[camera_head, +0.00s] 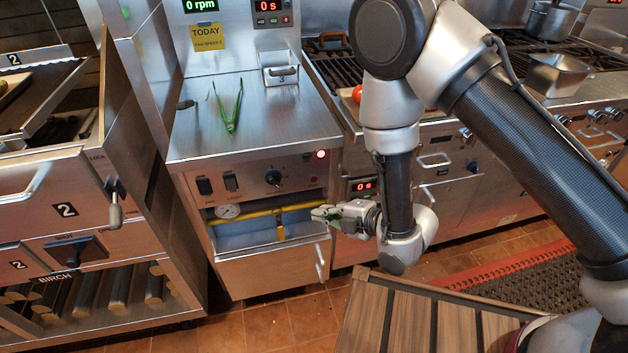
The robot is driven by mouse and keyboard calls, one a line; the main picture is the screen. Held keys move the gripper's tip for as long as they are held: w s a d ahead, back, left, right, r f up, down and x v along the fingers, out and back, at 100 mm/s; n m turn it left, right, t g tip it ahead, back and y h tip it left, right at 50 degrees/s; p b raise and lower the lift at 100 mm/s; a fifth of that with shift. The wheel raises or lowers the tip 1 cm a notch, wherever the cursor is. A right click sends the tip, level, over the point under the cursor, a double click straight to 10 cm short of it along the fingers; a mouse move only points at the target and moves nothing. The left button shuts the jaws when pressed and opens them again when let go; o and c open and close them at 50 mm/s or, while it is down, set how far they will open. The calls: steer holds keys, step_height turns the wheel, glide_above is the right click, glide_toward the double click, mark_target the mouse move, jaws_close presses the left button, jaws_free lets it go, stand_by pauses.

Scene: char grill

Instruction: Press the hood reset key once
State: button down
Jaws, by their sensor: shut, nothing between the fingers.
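The steel hood control cabinet (250,130) stands in the middle of the view. Its sloping front panel (245,180) carries two dark rocker switches (231,181), a black knob (273,177) and a lit red lamp (321,154). Small keys (273,20) sit under the red "0 s" display on the upright console behind. No label that I can read tells which is the hood reset key. My gripper (318,213) is shut and empty. It points left, in front of the cabinet's lower right part, below the red lamp. I cannot tell whether it touches anything.
A yellow pipe and a gauge (228,211) sit in the open recess below the panel. Green tongs (229,107) and a small steel pan (280,75) are on the cabinet top. A slatted wooden surface (385,315) lies below my arm. The grill (335,60) is behind it.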

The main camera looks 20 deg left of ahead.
steer(key=w+a, duration=0.4)
steer(key=w, duration=0.3)
steer(key=shift+w+a, duration=0.25)
steer(key=shift+a, duration=0.05)
stand_by(1.5)
steer(key=shift+w+a, duration=0.2)
steer(key=shift+w, duration=0.15)
steer(key=shift+w+a, duration=0.2)
steer(key=shift+w, duration=0.1)
stand_by(0.6)
stand_by(0.3)
steer(key=shift+s+d, duration=0.45)
steer(key=shift+s, duration=0.2)
steer(key=shift+s+d, duration=0.45)
steer(key=shift+s, duration=0.25)
steer(key=shift+s+d, duration=0.4)
steer(key=shift+s, duration=0.35)
steer(key=shift+s+d, duration=0.45)
steer(key=shift+s, duration=0.25)
